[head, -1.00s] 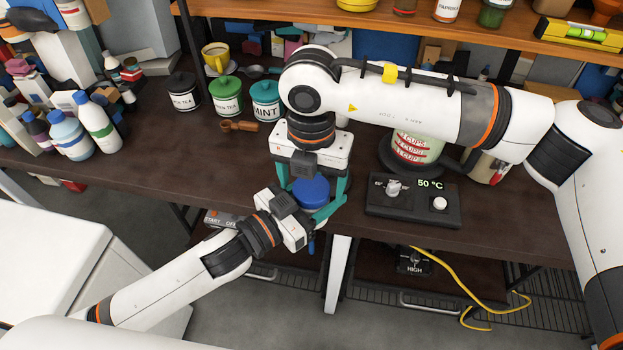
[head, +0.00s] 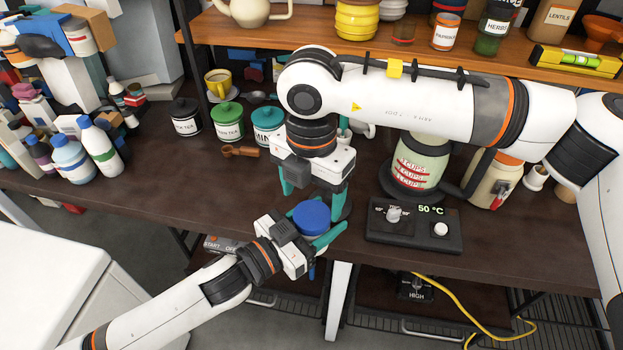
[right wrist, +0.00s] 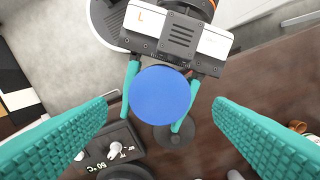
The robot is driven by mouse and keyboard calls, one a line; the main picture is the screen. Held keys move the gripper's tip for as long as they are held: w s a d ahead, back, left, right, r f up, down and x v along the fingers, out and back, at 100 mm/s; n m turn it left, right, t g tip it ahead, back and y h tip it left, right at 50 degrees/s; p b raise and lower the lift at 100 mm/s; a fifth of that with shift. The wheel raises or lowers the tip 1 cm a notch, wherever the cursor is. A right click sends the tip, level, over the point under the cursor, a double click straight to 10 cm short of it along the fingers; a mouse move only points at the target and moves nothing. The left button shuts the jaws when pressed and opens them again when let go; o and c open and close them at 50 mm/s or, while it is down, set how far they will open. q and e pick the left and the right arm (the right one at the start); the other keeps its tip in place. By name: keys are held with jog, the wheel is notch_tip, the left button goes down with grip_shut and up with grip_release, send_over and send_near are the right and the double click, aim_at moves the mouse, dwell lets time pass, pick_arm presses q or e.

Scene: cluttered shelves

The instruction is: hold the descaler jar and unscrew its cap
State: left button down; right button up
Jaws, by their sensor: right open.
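The descaler jar shows mainly as its round blue cap (head: 312,217), seen from above; its body is mostly hidden under the cap and fingers. The cap (right wrist: 160,95) sits centred in the right wrist view. My left gripper (head: 322,240) comes in from the front left, its teal fingers closed on either side of the jar below the cap, near the table's front edge. My right gripper (head: 312,198) points down above the cap. Its fingers are wide apart, one on each side of the cap, with clear gaps in the right wrist view.
A dark control box (head: 413,225) reading 50 °C stands to the right. Bottles (head: 98,146) crowd the left. Bare table (head: 205,185) lies left of the grippers.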

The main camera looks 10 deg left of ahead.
aim_at(312, 214)
jog(key=shift+f, duration=2.1)
jog(key=shift+c, duration=0.5)
jog(key=c, duration=0.9)
jog(key=n, duration=0.3)
jog(key=shift+c, duration=0.2)
jog(key=o, duration=1.1)
jog(key=shift+r, duration=0.15)
